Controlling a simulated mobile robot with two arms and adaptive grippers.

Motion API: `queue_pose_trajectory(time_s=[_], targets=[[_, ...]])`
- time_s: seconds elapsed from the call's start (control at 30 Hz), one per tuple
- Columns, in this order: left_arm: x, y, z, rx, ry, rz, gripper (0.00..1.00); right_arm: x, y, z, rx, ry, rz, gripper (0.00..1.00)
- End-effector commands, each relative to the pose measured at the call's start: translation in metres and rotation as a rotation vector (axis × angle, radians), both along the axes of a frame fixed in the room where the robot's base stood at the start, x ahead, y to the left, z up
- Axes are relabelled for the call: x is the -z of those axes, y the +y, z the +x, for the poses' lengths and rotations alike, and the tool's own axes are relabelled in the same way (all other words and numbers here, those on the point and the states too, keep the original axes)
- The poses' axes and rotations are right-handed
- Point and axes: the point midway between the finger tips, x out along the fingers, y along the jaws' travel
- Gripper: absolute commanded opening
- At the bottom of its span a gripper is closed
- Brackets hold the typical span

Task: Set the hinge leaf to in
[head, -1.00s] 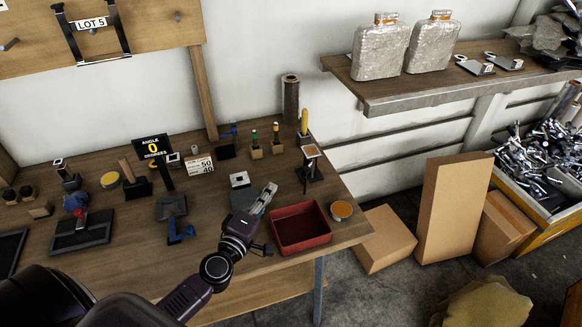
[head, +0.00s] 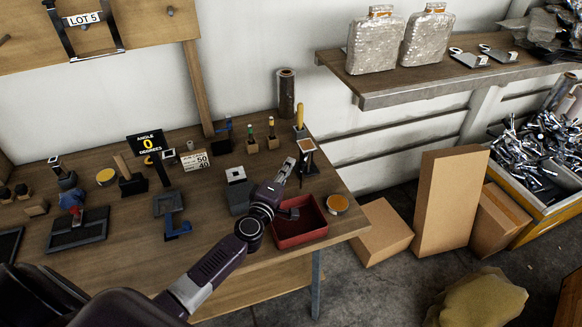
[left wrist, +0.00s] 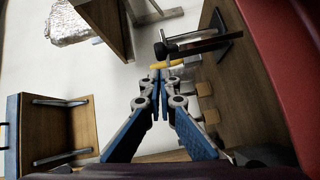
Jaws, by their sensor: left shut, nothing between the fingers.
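I cannot tell for sure which part is the hinge leaf. A small dark stand with a pale tilted plate (head: 307,145) is on the bench near its right edge. My left gripper (head: 288,166) is shut and empty, its tips just left of this stand; I cannot tell if they touch it. In the left wrist view the closed fingertips (left wrist: 160,76) point toward a yellow handle (left wrist: 168,64), with a dark stand (left wrist: 200,45) close by. A sign reading "ANGLE 0 DEGREES" (head: 147,142) stands further left. My right gripper is not in view.
A red tray (head: 299,238) lies under my left forearm's right side, with a round tin (head: 338,204) beside it. A grey block (head: 238,190) stands left of the gripper. Small bottles, a dark cylinder (head: 286,92) and a shelf (head: 400,92) lie beyond.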

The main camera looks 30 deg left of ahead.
Motion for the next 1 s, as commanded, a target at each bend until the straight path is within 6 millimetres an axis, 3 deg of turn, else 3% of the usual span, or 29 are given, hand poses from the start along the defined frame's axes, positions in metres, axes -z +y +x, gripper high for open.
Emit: queue_pose_trajectory(time_s=[0.5,1.0], targets=[[0.002,-0.008,0.002,-0.003,0.001,0.000,0.00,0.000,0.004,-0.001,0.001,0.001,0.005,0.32],[0.001,-0.009,0.002,-0.104,0.002,-0.004,0.00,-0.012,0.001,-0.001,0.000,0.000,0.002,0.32]])
